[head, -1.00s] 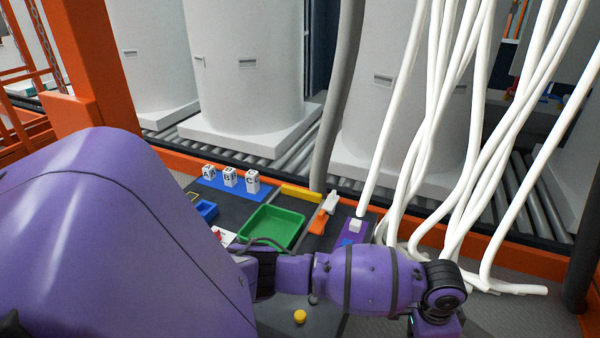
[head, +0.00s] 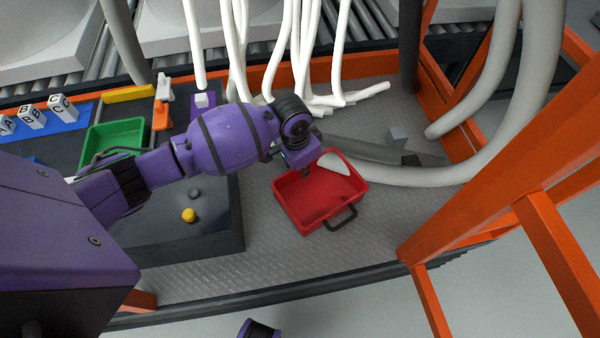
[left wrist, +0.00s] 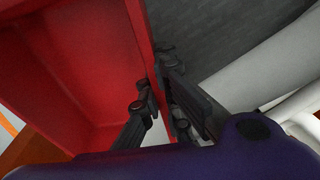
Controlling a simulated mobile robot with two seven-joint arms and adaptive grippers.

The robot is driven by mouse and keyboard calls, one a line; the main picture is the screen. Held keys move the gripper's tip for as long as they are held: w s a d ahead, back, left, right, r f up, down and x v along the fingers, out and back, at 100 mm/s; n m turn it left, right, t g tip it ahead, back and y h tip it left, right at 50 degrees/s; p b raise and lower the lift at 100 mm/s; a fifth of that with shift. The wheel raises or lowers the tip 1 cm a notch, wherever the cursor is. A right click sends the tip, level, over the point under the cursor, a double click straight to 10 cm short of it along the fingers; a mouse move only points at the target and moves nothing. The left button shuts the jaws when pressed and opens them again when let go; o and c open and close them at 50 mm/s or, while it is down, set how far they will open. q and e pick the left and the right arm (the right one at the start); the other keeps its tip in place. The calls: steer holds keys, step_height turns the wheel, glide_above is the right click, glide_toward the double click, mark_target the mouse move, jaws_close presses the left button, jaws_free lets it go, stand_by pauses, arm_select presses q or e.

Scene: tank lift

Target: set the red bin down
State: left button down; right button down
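The red bin (head: 312,203) is a shallow open tray with a dark handle on its near side. It is over the grey metal floor, right of the dark table; I cannot tell whether its base touches the floor. My left gripper (head: 308,165) is at its far left rim, with the fingers mostly hidden in the head view. In the left wrist view the fingers (left wrist: 158,92) close on the red bin's wall (left wrist: 133,40), one on each side. A pale piece shows at the bin's far corner.
The dark table (head: 215,230) carries a green tray (head: 112,138), lettered blocks (head: 33,117) and a yellow knob (head: 188,215). White hoses (head: 300,60) hang behind the bin. A thick grey hose (head: 470,170) and orange frame (head: 470,215) lie right. Floor in front is bare.

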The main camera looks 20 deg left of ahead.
arm_select(q)
step_height(320, 180, down, 4)
steer(key=shift+f+b, duration=0.15)
steer(key=shift+b, duration=0.45)
steer(key=shift+w, duration=0.1)
arm_select(e)
steer(key=shift+d+f, duration=0.1)
steer(key=shift+f, duration=0.35)
arm_select(q)
steer(key=shift+f, duration=0.1)
steer(key=c, duration=2)
jaws_free()
arm_select(e)
steer(key=shift+w, duration=0.2)
